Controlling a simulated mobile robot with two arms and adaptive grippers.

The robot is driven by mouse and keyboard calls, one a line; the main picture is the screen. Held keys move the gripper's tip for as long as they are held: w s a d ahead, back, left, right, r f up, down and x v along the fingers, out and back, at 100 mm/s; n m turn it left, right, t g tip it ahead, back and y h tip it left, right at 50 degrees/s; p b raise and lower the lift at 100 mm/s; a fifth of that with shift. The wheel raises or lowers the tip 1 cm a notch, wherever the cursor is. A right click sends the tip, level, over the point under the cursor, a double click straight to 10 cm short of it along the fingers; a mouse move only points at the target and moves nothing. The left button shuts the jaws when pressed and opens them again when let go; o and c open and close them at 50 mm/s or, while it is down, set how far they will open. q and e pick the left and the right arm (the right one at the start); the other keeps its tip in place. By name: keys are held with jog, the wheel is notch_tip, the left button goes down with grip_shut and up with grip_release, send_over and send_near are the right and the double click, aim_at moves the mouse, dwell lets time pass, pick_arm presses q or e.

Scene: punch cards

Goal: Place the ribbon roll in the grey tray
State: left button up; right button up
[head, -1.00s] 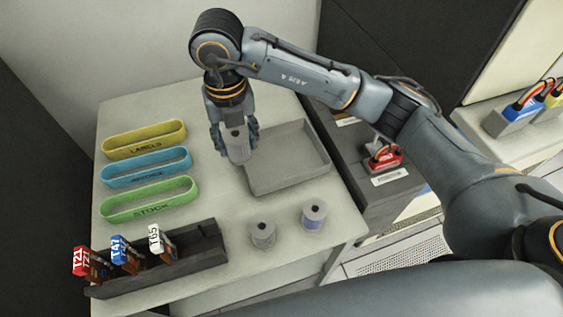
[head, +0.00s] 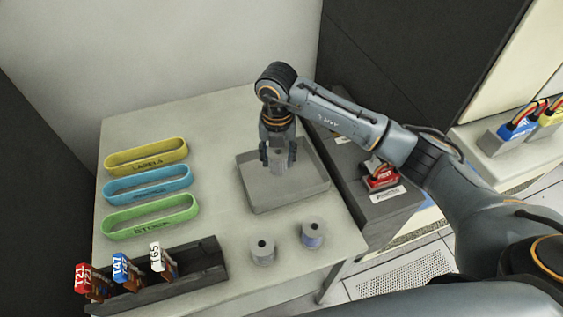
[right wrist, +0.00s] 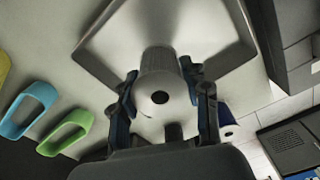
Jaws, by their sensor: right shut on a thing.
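My right gripper (head: 278,160) points down over the grey tray (head: 268,192), with its fingers closed around a pale grey ribbon roll (head: 277,154). In the right wrist view the roll (right wrist: 160,92) sits between the two fingers, its end with a dark central hole facing the camera. The tray (right wrist: 218,38) lies beyond it there and looks empty. The roll is within the tray's outline in the head view. I cannot tell whether it touches the tray floor. My left gripper is not in view.
Yellow (head: 146,157), blue (head: 147,185) and green (head: 150,216) labelled loops lie left. A dark rack (head: 203,268) with tagged cards is at the front left.

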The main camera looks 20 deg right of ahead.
aim_at(282, 165)
jog(key=shift+w+d+f, duration=0.15)
jog(key=shift+d+f, duration=0.15)
jog(key=shift+f, duration=0.15)
jog(key=f, duration=0.2)
jog(key=f+p, duration=0.1)
jog(key=shift+d, duration=0.25)
jog(key=shift+w+f, duration=0.1)
jog(key=shift+f, duration=0.2)
jog(key=shift+f, duration=0.1)
jog(key=o, duration=1.2)
